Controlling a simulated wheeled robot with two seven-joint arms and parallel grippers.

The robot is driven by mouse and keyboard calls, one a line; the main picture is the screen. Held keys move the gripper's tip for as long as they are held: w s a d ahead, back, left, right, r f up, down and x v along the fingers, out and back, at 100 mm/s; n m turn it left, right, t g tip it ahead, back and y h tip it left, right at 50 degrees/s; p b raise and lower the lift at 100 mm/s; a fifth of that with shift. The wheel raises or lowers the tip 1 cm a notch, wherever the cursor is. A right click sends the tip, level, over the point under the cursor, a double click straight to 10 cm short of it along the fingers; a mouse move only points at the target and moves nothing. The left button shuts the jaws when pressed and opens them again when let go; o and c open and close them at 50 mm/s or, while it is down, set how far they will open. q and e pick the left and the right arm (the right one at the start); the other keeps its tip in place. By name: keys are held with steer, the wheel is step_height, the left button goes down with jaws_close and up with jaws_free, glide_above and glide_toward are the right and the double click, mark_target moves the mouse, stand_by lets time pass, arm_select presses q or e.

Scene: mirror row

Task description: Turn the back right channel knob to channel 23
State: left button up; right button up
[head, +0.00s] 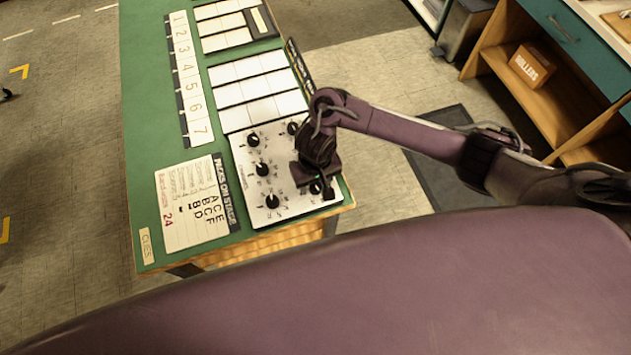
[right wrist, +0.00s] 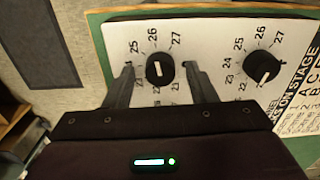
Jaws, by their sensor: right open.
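A white panel (head: 285,203) with black channel knobs in two columns lies on the green table top. The far right knob (head: 293,128) is clear of my arm. My right gripper (head: 316,186) is open over the near right knob (head: 315,188). In the right wrist view its two fingers (right wrist: 157,68) stand either side of that knob (right wrist: 160,69), with gaps. Its white mark runs nearly upright in that view; printed numbers up to about 27 ring it. A neighbouring knob (right wrist: 262,66) is to the right. The middle right knob is hidden by my gripper. My left gripper is not in view.
A paper card (head: 185,215) lies left of the panel, and a numbered strip (head: 187,80) and white cards (head: 255,90) lie farther back. A wooden shelf unit with a box (head: 531,65) stands at the right. Open floor lies left of the table.

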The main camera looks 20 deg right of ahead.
steer(key=shift+s, duration=0.1)
steer(key=c, duration=1)
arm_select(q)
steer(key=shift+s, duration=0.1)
arm_select(e)
steer(key=shift+o, duration=0.2)
